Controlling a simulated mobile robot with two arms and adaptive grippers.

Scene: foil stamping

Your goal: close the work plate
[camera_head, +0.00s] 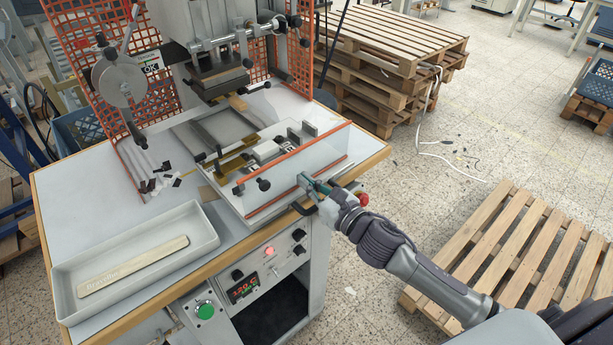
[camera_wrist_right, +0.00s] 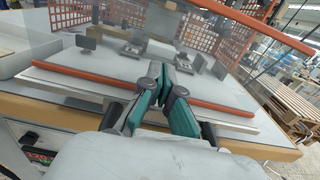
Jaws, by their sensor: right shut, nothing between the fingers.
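The work plate (camera_head: 228,203) is pulled out toward the front of the stamping press, with clamps and small blocks on it. A clear guard with red edge strips (camera_head: 296,159) stands along its front. A black handle (camera_head: 304,208) shows at the plate's front edge. My right gripper (camera_head: 303,181) is at the guard's front right part, its fingers together and empty. In the wrist view my right gripper (camera_wrist_right: 160,77) is in front of the lower red strip (camera_wrist_right: 90,76); whether it touches the guard I cannot tell. My left gripper is out of view.
The press head (camera_head: 218,75) hangs behind the plate. A grey tray (camera_head: 205,236) with a wooden piece (camera_head: 130,268) lies at the left of the table. A control panel (camera_head: 262,272) is below the front edge. Pallets (camera_head: 500,250) lie on the floor at the right.

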